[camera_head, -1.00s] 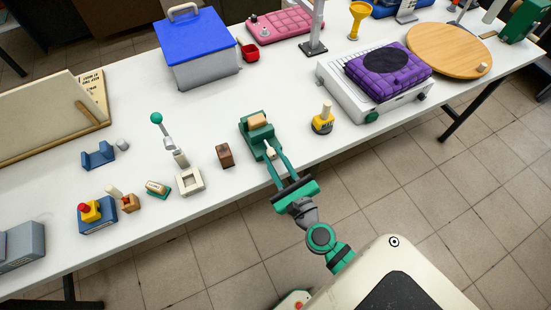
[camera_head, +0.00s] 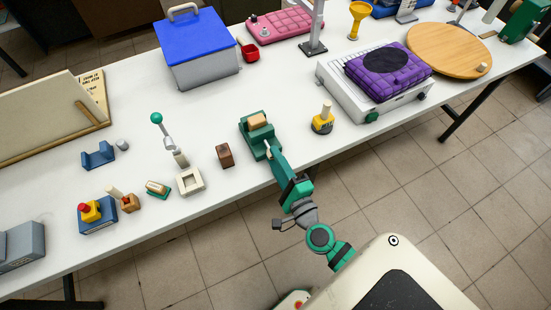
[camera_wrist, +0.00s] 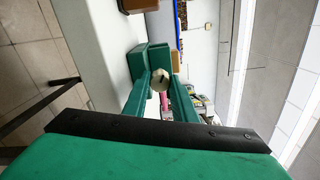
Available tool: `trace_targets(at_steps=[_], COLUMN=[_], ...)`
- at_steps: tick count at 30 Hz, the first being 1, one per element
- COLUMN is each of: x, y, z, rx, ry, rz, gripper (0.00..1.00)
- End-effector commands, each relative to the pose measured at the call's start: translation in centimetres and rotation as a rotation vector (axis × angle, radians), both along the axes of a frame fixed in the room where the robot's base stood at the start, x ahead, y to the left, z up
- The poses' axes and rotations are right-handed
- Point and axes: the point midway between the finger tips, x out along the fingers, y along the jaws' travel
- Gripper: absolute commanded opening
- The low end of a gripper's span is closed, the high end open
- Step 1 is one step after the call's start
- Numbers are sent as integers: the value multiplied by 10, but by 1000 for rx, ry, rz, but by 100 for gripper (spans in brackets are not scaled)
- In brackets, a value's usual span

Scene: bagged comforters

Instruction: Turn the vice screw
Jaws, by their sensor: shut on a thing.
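The green vice (camera_head: 256,135) stands at the table's front edge with a tan block (camera_head: 256,121) between its jaws. In the wrist view the vice (camera_wrist: 150,62) is ahead, and its pale screw end (camera_wrist: 160,80) lies between my fingertips. My gripper (camera_head: 270,150) reaches in from the front; it also shows in the wrist view (camera_wrist: 160,82), shut on the vice screw with a finger on either side. In the head view my fingers hide most of the screw.
A brown wooden block (camera_head: 225,155) stands left of the vice, and a yellow-based knob (camera_head: 322,120) stands to its right. The white table (camera_head: 290,92) is clear behind the vice.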

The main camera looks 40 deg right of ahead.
Motion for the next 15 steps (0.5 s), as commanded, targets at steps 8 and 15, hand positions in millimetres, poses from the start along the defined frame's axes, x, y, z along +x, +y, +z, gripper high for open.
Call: trace_targets(at_steps=[8,15], x=[0,0], y=[-1,-1], z=[-1,-1], rx=[-254,-476], ry=[62,115], rz=[-2,-2], gripper=[2,2])
